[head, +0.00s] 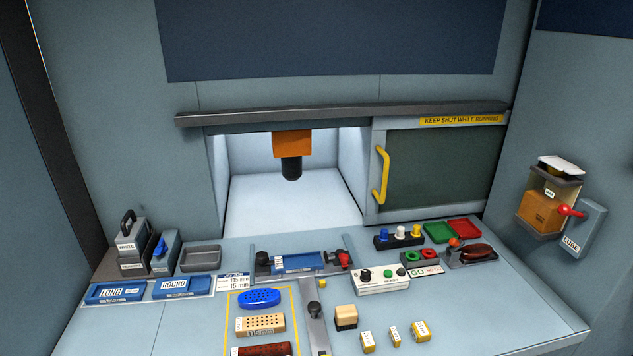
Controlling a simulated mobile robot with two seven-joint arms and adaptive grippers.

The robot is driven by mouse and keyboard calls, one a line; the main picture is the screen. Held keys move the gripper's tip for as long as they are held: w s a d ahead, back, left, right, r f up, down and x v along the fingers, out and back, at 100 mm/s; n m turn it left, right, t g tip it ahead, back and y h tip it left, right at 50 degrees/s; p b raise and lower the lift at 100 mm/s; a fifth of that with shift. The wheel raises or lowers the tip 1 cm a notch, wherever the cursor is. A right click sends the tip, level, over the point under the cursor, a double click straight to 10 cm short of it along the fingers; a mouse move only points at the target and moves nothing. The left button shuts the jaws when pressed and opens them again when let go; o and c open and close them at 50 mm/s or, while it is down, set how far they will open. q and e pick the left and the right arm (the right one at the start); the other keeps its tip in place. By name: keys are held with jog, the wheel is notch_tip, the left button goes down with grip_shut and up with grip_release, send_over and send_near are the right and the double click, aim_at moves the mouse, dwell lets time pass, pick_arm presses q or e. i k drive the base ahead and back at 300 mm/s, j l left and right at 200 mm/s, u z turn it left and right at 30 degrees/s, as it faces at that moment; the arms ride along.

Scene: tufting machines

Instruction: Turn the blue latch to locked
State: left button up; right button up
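A small blue handle (160,246), which looks like the blue latch, sits on a grey block (165,262) at the left of the worktop. It stands roughly upright; any lock markings are too small to read. Right beside it on the left is a grey block with a black handle (131,238) and a label reading WHITE. Neither of my grippers is in view.
Blue trays labelled LONG (112,292) and ROUND (176,285) lie in front of the latch, and an empty grey tray (201,258) to its right. A blue oval brush-like piece (259,298) and wooden blocks lie mid-front. A sliding window with a yellow handle (381,176) stands behind.

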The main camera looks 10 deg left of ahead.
aim_at(161, 248)
jog(key=u, duration=1.45)
